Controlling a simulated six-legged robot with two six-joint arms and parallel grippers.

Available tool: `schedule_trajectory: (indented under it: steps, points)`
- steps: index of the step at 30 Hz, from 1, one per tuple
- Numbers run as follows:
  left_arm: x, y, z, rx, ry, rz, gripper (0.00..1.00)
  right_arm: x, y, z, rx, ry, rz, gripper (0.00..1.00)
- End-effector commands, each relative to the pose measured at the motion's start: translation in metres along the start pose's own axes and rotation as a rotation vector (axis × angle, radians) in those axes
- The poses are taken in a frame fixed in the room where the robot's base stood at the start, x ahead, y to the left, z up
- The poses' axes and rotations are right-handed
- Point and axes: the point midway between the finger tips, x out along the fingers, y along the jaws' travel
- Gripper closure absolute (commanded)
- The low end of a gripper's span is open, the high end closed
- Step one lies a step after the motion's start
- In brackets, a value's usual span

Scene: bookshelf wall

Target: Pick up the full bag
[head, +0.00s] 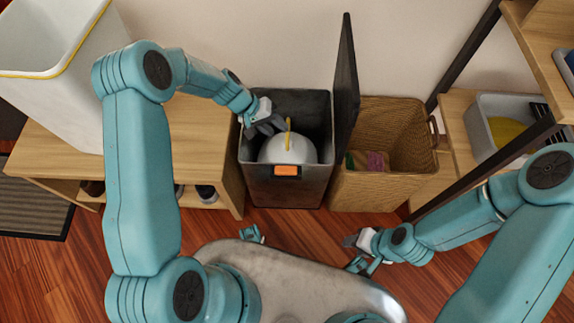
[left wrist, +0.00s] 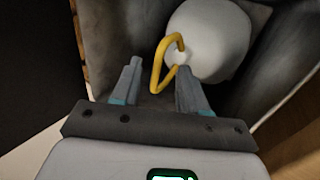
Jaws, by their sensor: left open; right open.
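The full bag (head: 287,149) is white and rounded with a yellow loop on top. It sits inside a dark bin (head: 284,192) whose lid (head: 346,75) stands open at the right. In the left wrist view the bag (left wrist: 210,38) and its yellow loop (left wrist: 158,68) show between and beyond the fingers. My left gripper (head: 272,124) is open, inside the bin's mouth at the back left of the bag. In the left wrist view the loop reaches between the open fingers (left wrist: 155,75). My right gripper (head: 352,252) is open and empty, low in front of the basket.
A wicker basket (head: 350,192) with cloth in it stands right of the bin. A wooden bench (head: 60,150) with a white bin (head: 45,65) is at the left. A shelf with a grey tub (head: 490,135) is at the right. Wooden floor (head: 215,228) lies in front.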

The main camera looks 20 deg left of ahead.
Motion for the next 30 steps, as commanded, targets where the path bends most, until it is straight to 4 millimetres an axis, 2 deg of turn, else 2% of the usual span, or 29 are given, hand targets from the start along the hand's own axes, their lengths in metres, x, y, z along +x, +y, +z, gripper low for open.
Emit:
schedule_trajectory:
  steps: [7,10,15,19,30]
  points:
    - [0.041,-0.002,0.001,0.000,-0.001,0.000,0.57,0.015,0.006,0.000,0.000,0.000,0.000,0.57]
    - [0.046,-0.001,0.000,-0.001,0.000,0.000,0.57,0.016,0.006,0.000,0.000,0.000,0.000,0.57]
    - [0.044,-0.002,-0.001,-0.001,0.000,0.000,0.57,0.015,0.005,0.000,0.000,0.000,0.000,0.57]
    - [0.044,-0.002,-0.001,-0.001,0.000,0.000,0.99,0.015,0.005,0.000,0.000,0.000,0.000,0.57]
    - [0.044,-0.002,0.000,-0.001,0.000,0.000,1.00,0.015,0.005,0.000,0.000,0.000,0.000,0.57]
